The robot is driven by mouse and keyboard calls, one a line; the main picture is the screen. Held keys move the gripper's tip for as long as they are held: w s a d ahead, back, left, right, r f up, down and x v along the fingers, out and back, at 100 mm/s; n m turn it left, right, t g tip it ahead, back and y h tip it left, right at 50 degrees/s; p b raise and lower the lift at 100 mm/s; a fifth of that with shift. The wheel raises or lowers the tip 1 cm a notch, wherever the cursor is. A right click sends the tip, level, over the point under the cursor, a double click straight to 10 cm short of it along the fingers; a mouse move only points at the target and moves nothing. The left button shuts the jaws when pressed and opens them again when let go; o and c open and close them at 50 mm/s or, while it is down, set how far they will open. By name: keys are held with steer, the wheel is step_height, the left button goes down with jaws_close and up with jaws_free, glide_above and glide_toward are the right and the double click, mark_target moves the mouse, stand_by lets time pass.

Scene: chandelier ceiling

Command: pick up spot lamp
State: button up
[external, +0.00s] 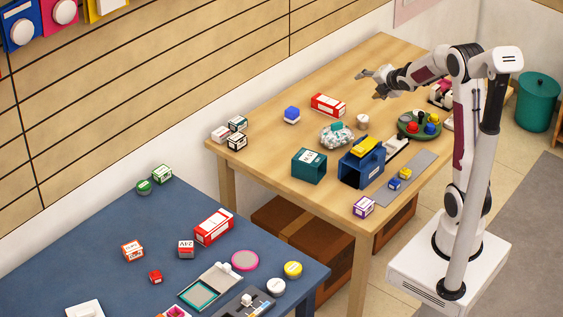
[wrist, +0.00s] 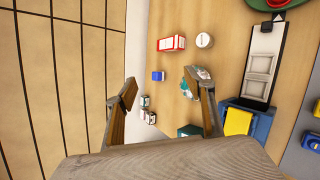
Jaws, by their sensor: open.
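No object is clearly marked as the spot lamp. A small white round piece (external: 362,121) on the wooden table may be it; it also shows near the top of the wrist view (wrist: 204,40). My gripper (external: 370,83) is open and empty above the far part of the table, behind and apart from that piece. In the wrist view its two fingers (wrist: 160,86) are spread wide with nothing held. The right finger partly hides a clear bag (external: 337,135) of pale and teal pieces.
Near the white piece are a red and white box (external: 328,105) and a blue box (external: 292,115). The table's far-left end looks clear.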

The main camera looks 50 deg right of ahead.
steer(key=w+d+f+n+t+y, duration=0.1)
steer(key=w+d+f+n, duration=0.3)
steer(key=d+f+n, duration=0.45)
steer(key=n+t+y, duration=0.2)
steer(key=n+y, duration=0.1)
steer(key=n, duration=0.4)
glide_toward(367, 119)
steer(key=x, duration=0.4)
steer(key=shift+w+a+r, duration=0.1)
steer(key=shift+w+r, duration=0.1)
steer(key=shift+r, duration=0.2)
steer(key=shift+s+f+n+t, duration=0.2)
steer(key=shift+f+n+t, duration=0.1)
steer(key=shift+f, duration=0.2)
steer(key=shift+w, duration=0.1)
steer(key=shift+x, duration=1.25)
steer(key=shift+w+f, duration=0.1)
steer(key=shift+w, duration=0.05)
steer(key=shift+x, duration=2.4)
